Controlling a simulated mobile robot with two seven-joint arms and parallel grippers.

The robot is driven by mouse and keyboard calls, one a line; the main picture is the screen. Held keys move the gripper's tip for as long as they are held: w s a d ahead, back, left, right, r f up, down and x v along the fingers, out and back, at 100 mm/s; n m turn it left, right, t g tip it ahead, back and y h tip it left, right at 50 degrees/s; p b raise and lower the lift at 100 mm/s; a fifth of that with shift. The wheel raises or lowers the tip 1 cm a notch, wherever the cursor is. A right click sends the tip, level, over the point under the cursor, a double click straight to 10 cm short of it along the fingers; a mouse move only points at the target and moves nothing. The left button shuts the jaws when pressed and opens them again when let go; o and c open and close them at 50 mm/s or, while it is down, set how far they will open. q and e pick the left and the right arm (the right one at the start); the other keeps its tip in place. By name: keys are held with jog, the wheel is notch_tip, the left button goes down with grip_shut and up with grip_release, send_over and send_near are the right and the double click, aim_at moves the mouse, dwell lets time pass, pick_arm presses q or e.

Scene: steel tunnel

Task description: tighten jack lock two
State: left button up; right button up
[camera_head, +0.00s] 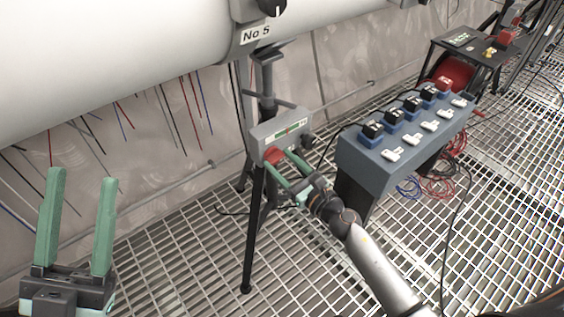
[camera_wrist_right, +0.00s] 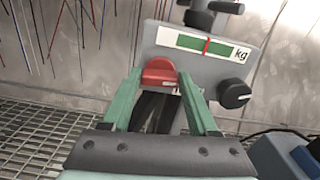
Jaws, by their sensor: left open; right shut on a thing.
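A jack on black tripod legs (camera_head: 257,215) stands under the white pipe. Its grey gauge box (camera_head: 267,130) has a green scale with a red mark and "kg" beside it in the right wrist view (camera_wrist_right: 205,46). A red lock piece (camera_head: 273,155) sits at the box's lower left; it also shows in the wrist view (camera_wrist_right: 158,72). My right gripper (camera_head: 282,160) is shut on this red lock, one green finger on each side. A black knob (camera_wrist_right: 234,93) is to its right, apart from the fingers. My left gripper (camera_head: 82,175) is open and empty at the lower left.
A white pipe (camera_head: 110,60) with a "No 5" label (camera_head: 256,33) runs overhead. A blue-grey console (camera_head: 365,160) with several black and white switches stands right of the jack. Loose cables lie on the grating floor (camera_head: 480,210). Thin coloured wires hang behind.

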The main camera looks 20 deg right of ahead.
jog(key=c, duration=0.5)
pick_arm(q)
jog(key=shift+r, duration=0.1)
pick_arm(e)
jog(key=shift+m, duration=0.4)
jog(key=m, duration=0.3)
jog(key=shift+d+p, duration=0.1)
jog(key=shift+p, duration=0.25)
jog(key=m, duration=0.3)
jog(key=shift+m+p, duration=0.3)
jog(key=shift+m, duration=0.1)
jog(key=m+p, duration=0.1)
jog(key=m, duration=0.4)
jog(key=shift+w+d, duration=0.1)
jog(key=shift+d, duration=0.05)
pick_arm(q)
jog(key=shift+m, duration=0.4)
jog(key=r+p, duration=0.1)
jog(key=r, duration=0.2)
jog(key=r+p, duration=0.1)
jog(key=shift+s+a+r+p, duration=0.1)
jog(key=shift+a+r+p, duration=0.2)
jog(key=shift+r, duration=0.1)
pick_arm(e)
jog(key=m, duration=0.6)
jog(key=shift+f, duration=0.25)
jog(key=shift+m, duration=0.3)
